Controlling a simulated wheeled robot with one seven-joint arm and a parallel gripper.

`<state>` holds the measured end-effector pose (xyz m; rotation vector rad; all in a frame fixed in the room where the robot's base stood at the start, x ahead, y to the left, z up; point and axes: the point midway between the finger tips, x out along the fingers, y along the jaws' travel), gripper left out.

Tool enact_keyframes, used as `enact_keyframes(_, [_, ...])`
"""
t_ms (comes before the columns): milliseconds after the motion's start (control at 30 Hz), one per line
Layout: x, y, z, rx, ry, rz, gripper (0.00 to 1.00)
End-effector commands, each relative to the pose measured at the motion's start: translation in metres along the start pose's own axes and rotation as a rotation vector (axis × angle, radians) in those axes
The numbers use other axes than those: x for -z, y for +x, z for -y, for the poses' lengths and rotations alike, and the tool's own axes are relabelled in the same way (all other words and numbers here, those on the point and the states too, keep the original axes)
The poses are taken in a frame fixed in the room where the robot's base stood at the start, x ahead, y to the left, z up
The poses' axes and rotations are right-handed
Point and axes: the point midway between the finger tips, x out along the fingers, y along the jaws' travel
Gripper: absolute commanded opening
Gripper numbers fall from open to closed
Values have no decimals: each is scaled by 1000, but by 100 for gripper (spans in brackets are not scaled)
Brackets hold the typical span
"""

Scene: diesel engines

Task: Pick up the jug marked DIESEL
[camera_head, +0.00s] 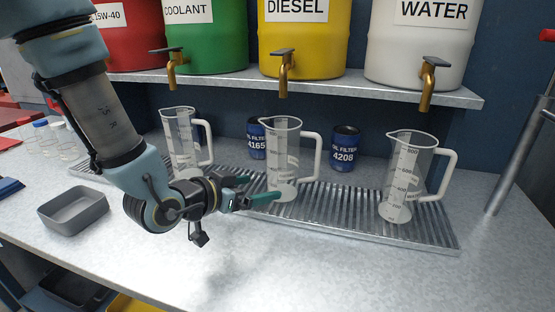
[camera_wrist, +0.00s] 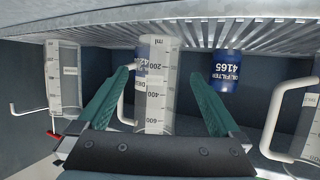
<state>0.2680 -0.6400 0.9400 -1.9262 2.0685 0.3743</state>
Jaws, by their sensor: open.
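The middle clear jug (camera_head: 280,148) stands upright on the ribbed drip tray, under the tap of the yellow DIESEL drum (camera_head: 296,42). Its white handle points right. My gripper (camera_head: 262,189) is open and empty, low at the jug's left front side. In the upside-down wrist view, the same jug (camera_wrist: 157,85) shows between my two green fingers (camera_wrist: 160,76), with its scale facing me. I cannot tell how far the fingertips reach around it.
Similar jugs stand left (camera_head: 180,140) and right (camera_head: 401,170) on the drip tray (camera_head: 345,215). Blue oil filters 4165 (camera_head: 257,140) and 4208 (camera_head: 344,150) stand behind. A grey bin (camera_head: 72,212) sits left; the front counter is clear.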

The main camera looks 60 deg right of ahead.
Motion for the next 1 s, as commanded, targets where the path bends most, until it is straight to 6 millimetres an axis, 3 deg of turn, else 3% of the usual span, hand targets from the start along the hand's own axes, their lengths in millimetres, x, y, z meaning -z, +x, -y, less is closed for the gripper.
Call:
enact_keyframes(200, [2, 34, -1, -2, 0, 1, 100])
enact_keyframes(467, [4, 52, -1, -1, -1, 1, 100])
enact_keyframes(700, [6, 85, -1, 0, 0, 2, 100])
enact_keyframes(1000, [4, 95, -1, 1, 0, 2, 100])
